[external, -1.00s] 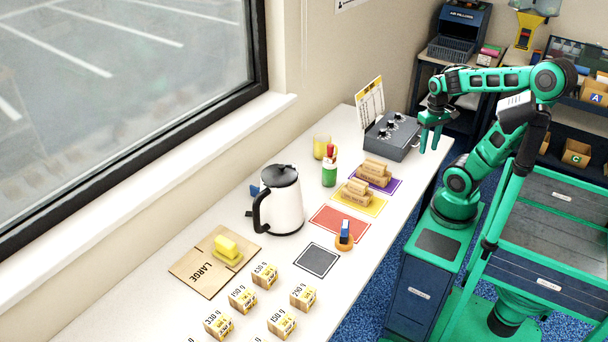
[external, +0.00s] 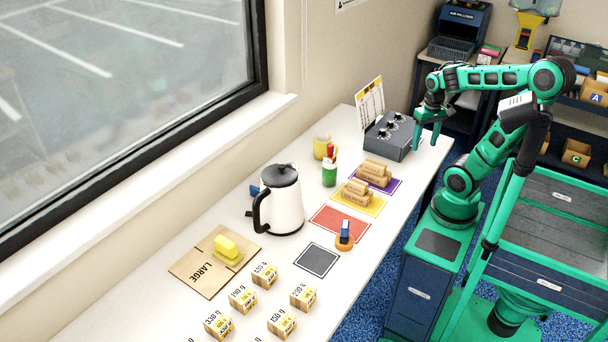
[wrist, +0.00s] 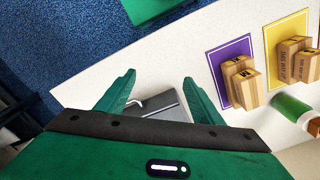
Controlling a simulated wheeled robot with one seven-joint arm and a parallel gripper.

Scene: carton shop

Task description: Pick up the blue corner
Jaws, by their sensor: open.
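A small blue piece (external: 255,190) shows behind the kettle at the window side of the white table, mostly hidden by the kettle. A second blue item (external: 345,228) stands on an orange-brown base beside the red mat. I cannot tell for sure which is the blue corner. Neither shows in the wrist view. My gripper (external: 427,143) is open and empty, raised near the far right end of the table, well away from both. In the wrist view its two green fingers (wrist: 158,78) stand apart, with a grey box partly behind them.
The white kettle (external: 282,202) stands mid-table. Several small cartons and a LARGE cardboard sheet (external: 195,276) are at the near end.

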